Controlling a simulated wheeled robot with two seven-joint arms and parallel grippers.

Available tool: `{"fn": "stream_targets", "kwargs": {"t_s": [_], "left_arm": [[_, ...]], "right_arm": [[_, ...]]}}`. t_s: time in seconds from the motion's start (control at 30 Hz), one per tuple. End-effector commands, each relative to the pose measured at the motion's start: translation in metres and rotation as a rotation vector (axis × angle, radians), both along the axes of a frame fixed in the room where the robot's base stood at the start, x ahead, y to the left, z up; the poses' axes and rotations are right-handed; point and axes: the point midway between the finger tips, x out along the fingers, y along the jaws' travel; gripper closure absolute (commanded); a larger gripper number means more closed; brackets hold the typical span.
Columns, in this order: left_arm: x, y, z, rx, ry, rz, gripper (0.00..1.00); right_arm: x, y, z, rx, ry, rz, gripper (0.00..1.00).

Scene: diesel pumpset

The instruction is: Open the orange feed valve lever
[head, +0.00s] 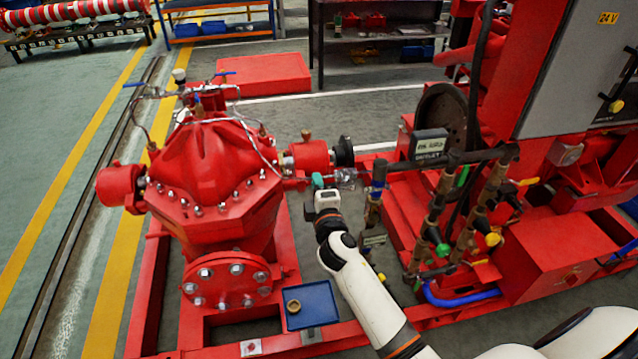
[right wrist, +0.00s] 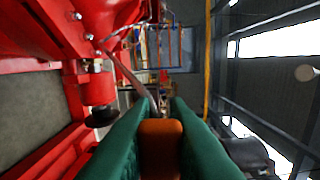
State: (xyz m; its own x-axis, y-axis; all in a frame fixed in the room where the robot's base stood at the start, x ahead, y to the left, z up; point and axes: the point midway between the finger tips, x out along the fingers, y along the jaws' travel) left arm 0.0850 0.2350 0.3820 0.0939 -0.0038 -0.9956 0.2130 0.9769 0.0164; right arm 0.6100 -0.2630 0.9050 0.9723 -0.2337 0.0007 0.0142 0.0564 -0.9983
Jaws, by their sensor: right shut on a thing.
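My right gripper (head: 318,182) is between the red pump and the engine side, next to a thin horizontal pipe. In the right wrist view its green fingers (right wrist: 160,125) are closed on an orange block-like grip, which I take to be the orange feed valve lever (right wrist: 160,148). A thin metal part shows just beyond the fingertips. In the head view the gripper hides the lever, so its angle cannot be told there. My left gripper is not in view.
The red pump (head: 215,170) stands left of my right gripper. Brass valves and pipes (head: 435,205) and a grey cabinet (head: 575,75) are at the right. A blue tray (head: 320,312) with a brass ring (head: 293,307) sits below. An orange-yellow handle (head: 528,181) is further right.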

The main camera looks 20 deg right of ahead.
Motion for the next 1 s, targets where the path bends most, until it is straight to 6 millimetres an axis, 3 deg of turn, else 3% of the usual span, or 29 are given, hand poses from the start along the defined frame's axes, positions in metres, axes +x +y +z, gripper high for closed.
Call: {"fn": "stream_targets", "kwargs": {"t_s": [0.7, 0.73, 0.83, 1.0], "left_arm": [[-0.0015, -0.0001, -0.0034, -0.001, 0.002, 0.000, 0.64], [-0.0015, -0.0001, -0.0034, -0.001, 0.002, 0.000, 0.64], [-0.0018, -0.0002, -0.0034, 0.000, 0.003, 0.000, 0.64], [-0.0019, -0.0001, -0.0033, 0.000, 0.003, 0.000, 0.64]], "right_arm": [[-0.0001, 0.0001, -0.0065, -0.077, 0.019, 0.000, 1.00], [-0.0001, 0.0001, -0.0065, -0.077, 0.019, 0.000, 0.82], [-0.0002, 0.0001, -0.0065, -0.075, 0.019, 0.000, 0.65], [-0.0001, 0.0001, -0.0061, -0.073, 0.018, 0.000, 0.63]]}}
